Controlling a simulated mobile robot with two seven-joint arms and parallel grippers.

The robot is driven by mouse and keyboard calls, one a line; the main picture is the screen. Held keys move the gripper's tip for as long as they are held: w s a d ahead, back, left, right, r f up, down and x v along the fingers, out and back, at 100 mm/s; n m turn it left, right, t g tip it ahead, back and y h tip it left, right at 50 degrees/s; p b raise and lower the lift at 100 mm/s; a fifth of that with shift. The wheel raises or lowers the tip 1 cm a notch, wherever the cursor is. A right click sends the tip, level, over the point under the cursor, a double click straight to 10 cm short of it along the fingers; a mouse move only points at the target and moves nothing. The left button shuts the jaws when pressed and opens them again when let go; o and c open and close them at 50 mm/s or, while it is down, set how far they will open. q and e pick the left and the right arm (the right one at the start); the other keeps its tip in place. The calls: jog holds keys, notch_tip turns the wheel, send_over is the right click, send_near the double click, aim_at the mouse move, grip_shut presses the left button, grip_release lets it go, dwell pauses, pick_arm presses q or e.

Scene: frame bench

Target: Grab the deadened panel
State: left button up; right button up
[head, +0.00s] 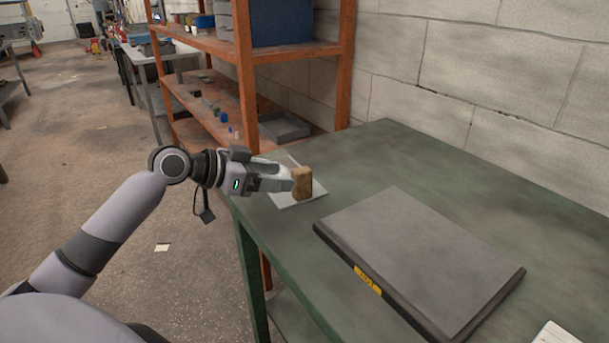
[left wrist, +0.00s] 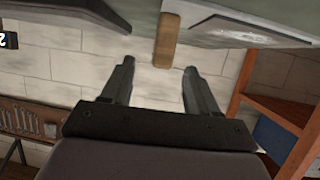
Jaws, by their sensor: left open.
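A thin pale panel (head: 313,192) lies near the far left corner of the green bench. It also shows in the left wrist view (left wrist: 193,14), with a darker grey patch on it. A brown block (head: 302,183) stands up at the panel; it also shows in the left wrist view (left wrist: 166,42). My left gripper (head: 288,180) is beside the block. In the left wrist view its fingers are spread, with the block ahead of the gap and clear space on both sides. The gripper hides part of the panel. My right gripper is not in view.
A thick dark grey slab (head: 420,255) with a yellow label (head: 367,281) lies on the green bench (head: 400,152). A white card (head: 555,336) is at the lower right. An orange shelf (head: 243,90) and a block wall stand behind. The bench between panel and slab is clear.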

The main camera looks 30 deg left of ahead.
aim_at(293, 175)
pick_arm(q)
jog(key=shift+p+x, duration=0.5)
jog(key=shift+x, duration=3.1)
jog(key=shift+w+a+r, duration=0.1)
jog(key=shift+a, duration=0.1)
jog(key=c, duration=1)
jog(key=shift+r, duration=0.1)
grip_shut()
